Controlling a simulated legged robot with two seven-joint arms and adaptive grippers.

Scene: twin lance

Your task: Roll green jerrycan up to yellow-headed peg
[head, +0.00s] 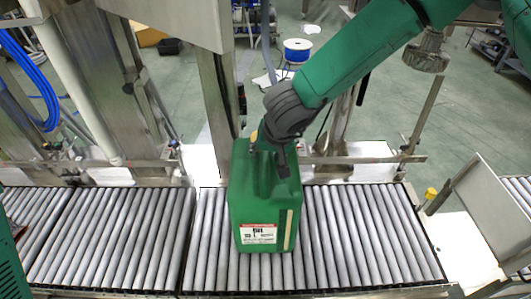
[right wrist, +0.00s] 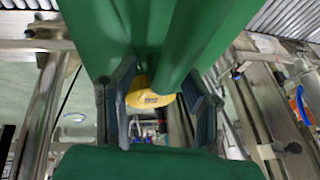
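The green jerrycan (head: 265,215) stands upright on the roller conveyor, with a white and red label on its front. My right gripper (head: 270,160) is at its top, by the handle. In the right wrist view, the right gripper's two dark fingers (right wrist: 160,100) stand apart, with the green handle (right wrist: 190,45) reaching down between them and the yellow cap (right wrist: 152,97) beyond. A gap shows beside the left finger; contact at the right finger is unclear. The yellow-headed peg (head: 430,194) is at the conveyor's right end, apart from the jerrycan. My left gripper is out of view.
Rollers (head: 365,230) between the jerrycan and the peg are clear. More empty rollers (head: 100,235) lie to the left. A metal rail (head: 350,160) runs along the back edge. A tilted metal plate (head: 485,205) stands right of the peg. A blue-and-white spool (head: 297,50) is on the floor behind.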

